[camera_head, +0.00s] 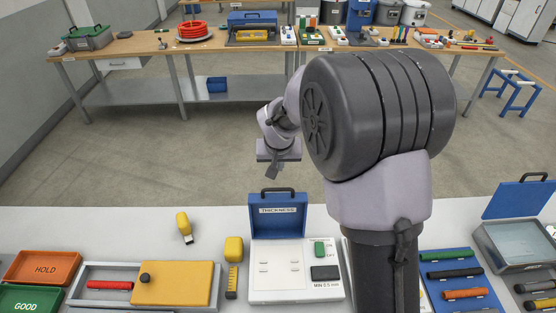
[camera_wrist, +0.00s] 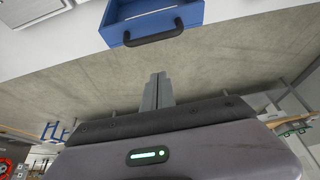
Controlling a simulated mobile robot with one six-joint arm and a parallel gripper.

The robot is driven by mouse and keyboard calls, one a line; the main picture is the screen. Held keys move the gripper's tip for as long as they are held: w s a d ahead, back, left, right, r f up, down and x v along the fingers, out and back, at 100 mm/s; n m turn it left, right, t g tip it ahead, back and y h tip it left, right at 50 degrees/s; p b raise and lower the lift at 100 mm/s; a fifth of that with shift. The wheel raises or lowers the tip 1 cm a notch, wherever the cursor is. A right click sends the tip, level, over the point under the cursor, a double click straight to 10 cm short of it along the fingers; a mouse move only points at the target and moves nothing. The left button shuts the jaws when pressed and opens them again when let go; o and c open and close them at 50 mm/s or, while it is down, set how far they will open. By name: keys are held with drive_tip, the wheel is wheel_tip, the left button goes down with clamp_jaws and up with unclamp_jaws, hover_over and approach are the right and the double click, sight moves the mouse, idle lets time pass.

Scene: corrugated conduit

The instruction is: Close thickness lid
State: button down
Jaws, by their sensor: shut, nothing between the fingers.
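The blue thickness lid (camera_head: 278,226) stands open, upright at the back of its white case (camera_head: 262,292) on the near table. It bears a THICKNESS label and a black handle (camera_head: 278,191) on its top edge. A green piece (camera_head: 320,249) and a black block (camera_head: 325,272) sit in the case. My gripper (camera_head: 272,172) is beyond the lid, over the floor gap, apart from it. In the wrist view the shut, empty fingers (camera_wrist: 158,78) point toward the lid (camera_wrist: 150,14) and its handle (camera_wrist: 153,35), with a gap between.
A yellow tape measure (camera_head: 233,250) lies just left of the case. A grey tray with a yellow plate (camera_head: 178,282) is further left. Colored rods in a blue tray (camera_head: 462,255) and an open blue-lidded box (camera_head: 516,242) are at right.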

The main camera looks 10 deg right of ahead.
sight(279, 194)
drive_tip(key=f, duration=0.1)
drive_tip(key=s+f, duration=0.1)
drive_tip(key=f, duration=0.1)
drive_tip(key=f+b, duration=0.1)
drive_tip(key=f, duration=0.1)
drive_tip(key=shift+s+a, duration=0.15)
drive_tip(key=shift+s, duration=0.25)
drive_tip(key=shift+f, duration=0.1)
